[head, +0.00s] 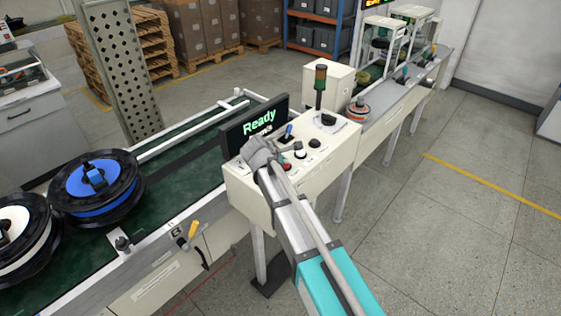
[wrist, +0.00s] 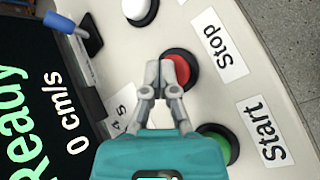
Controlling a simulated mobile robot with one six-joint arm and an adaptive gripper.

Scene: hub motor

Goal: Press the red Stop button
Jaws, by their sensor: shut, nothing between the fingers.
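The red Stop button (wrist: 181,68) sits in a black ring on the white control panel in the wrist view, beside a label (wrist: 219,45) reading "Stop". My gripper (wrist: 160,72) is shut and empty, with its fingertips over the left part of the red button. I cannot tell whether the tips touch it. In the head view my gripper (head: 258,150) is over the left side of the control box (head: 262,200), just in front of the screen. A small red spot (head: 286,167) of the button shows beside my gripper there.
A green button (wrist: 222,142) with a "Start" label (wrist: 264,133) is close by. A white button (wrist: 138,8) and a blue-tipped lever (wrist: 60,22) are also near. The screen (head: 254,124) reads "Ready". A conveyor (head: 185,185) carries cable reels (head: 97,185) at left.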

